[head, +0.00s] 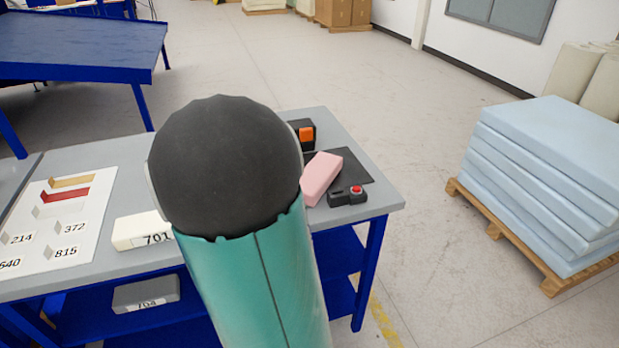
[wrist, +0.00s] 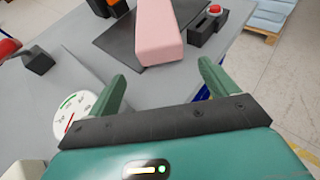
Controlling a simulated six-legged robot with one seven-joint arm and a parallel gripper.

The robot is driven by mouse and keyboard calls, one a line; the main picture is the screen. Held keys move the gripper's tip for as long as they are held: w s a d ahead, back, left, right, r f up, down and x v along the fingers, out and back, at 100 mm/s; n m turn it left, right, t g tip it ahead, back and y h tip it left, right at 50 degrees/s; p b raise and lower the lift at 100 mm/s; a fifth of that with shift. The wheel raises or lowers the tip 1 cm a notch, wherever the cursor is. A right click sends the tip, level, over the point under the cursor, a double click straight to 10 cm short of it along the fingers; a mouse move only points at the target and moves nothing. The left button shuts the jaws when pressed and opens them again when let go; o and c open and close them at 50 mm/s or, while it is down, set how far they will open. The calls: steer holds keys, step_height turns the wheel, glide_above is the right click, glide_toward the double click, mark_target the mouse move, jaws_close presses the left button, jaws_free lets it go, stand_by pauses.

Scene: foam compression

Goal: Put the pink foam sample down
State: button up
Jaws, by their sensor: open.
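The pink foam sample (head: 321,178) is a pale pink block on the dark flat plate (head: 355,165) near the right end of the grey table. It also shows in the wrist view (wrist: 147,32) at top centre, lying across the plate's right part there. My gripper (wrist: 163,73) is open and empty. Its two green fingers are spread apart, and the foam is beyond their tips with a visible gap. In the head view my own arm hides the gripper and part of the table.
A small box with a red button (head: 347,196) stands beside the foam. A black and orange device (head: 303,133) is behind it. A white block marked 701 (head: 143,231) and a sample board (head: 55,222) lie to the left. A round dial (wrist: 76,113) is left of my gripper.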

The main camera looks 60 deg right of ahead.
steer(key=x, duration=1.3)
steer(key=shift+w+d+r, duration=0.15)
steer(key=shift+d, duration=0.1)
steer(key=c, duration=0.7)
steer(key=shift+r, duration=0.1)
